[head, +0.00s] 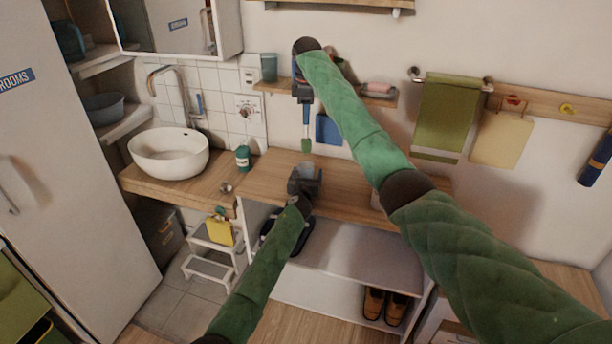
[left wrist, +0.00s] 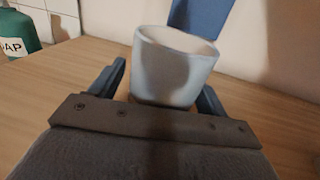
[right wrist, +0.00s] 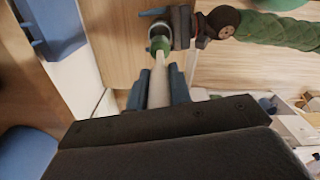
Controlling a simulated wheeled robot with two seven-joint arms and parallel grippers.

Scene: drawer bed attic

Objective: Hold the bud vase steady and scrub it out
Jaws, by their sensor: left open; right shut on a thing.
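The bud vase, a pale blue-white open-topped vessel (left wrist: 175,68), stands upright on the wooden counter between the open fingers of my left gripper (left wrist: 163,92). In the head view my left gripper (head: 306,178) is low at the counter and largely hides the vase. My right gripper (head: 304,98) is raised above and behind it, shut on a brush (head: 306,144) that hangs down with a green head. In the right wrist view the brush's pale handle (right wrist: 160,84) sits between the fingers, its green head (right wrist: 158,38) toward my left gripper.
The wooden counter (head: 262,178) has a green soap bottle (head: 243,158) at left, beside a white basin (head: 168,152). A blue board (head: 328,130) stands at the wall behind the brush. A wall shelf (head: 273,88) runs above. Clear counter lies between bottle and left gripper.

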